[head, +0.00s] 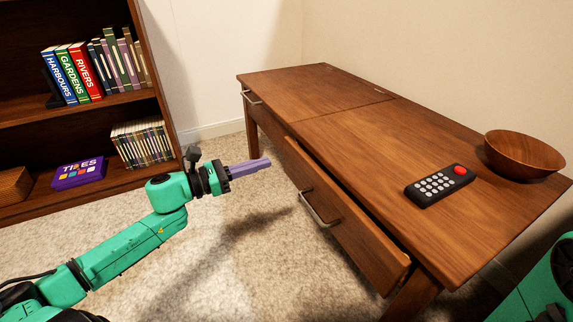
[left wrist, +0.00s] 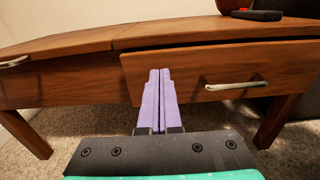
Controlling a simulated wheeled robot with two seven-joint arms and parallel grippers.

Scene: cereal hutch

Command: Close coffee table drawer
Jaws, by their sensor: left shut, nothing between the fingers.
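The wooden coffee table (head: 400,145) stands along the wall at the right of the head view. Its near drawer (head: 342,215) is pulled out part way, with a pale metal handle (head: 318,210) on its front. In the left wrist view the drawer front (left wrist: 215,72) fills the middle right, with its handle (left wrist: 235,86) right of my fingers. My left gripper (head: 265,163) is shut and empty, its purple fingers pointing at the drawer's far end. A gap seems to remain between fingertips and drawer, but contact is hard to judge. My right gripper is out of view.
A black remote (head: 440,186) and a wooden bowl (head: 524,152) sit on the tabletop. A second drawer handle (head: 251,97) is at the table's far end. A bookshelf (head: 160,95) stands at the left. Carpet (head: 215,250) between is clear.

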